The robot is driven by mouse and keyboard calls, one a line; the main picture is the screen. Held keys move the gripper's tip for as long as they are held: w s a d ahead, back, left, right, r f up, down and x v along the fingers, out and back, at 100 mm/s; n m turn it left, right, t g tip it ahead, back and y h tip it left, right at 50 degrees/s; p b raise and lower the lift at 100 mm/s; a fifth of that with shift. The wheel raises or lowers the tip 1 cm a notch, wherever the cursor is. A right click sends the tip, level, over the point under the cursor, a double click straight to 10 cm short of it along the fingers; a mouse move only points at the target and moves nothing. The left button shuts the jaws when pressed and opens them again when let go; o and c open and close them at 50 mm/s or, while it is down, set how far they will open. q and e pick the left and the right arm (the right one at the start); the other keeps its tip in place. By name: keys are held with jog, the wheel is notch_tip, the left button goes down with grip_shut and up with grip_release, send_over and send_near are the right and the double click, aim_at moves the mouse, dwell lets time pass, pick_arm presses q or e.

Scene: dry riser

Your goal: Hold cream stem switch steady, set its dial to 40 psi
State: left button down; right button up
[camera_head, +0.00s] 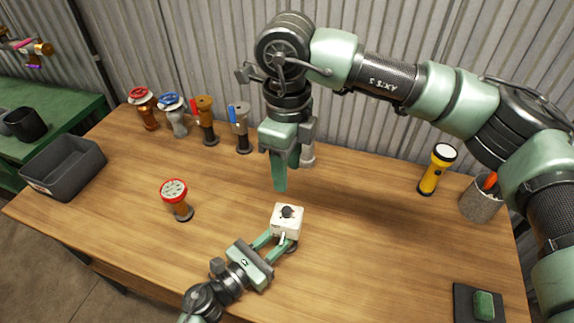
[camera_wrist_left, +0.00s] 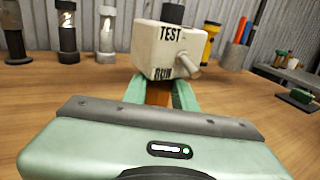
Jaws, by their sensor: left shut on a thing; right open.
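The cream switch (camera_head: 288,221) is a cream box on a stem, standing on the wooden table near the middle, with a black dial (camera_head: 287,211) on top. In the left wrist view the cream switch (camera_wrist_left: 158,48) shows the words TEST and RUN and a small side spout. The dial's setting is too small to read. My left gripper (camera_head: 275,240) is shut on the stem below the box. My right gripper (camera_head: 279,172) is open and empty, pointing down above and behind the switch, apart from it.
A red-topped valve (camera_head: 174,196) stands left of the switch. Several valves line the back, including a blue-handled one (camera_head: 173,112). A grey bin (camera_head: 64,167) is at left. A yellow flashlight (camera_head: 436,169), a pen cup (camera_head: 482,200) and a green sponge (camera_head: 484,304) are at right.

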pick_arm(q)
jog(key=c, duration=1.1)
grip_release()
jog(key=shift+o, duration=0.2)
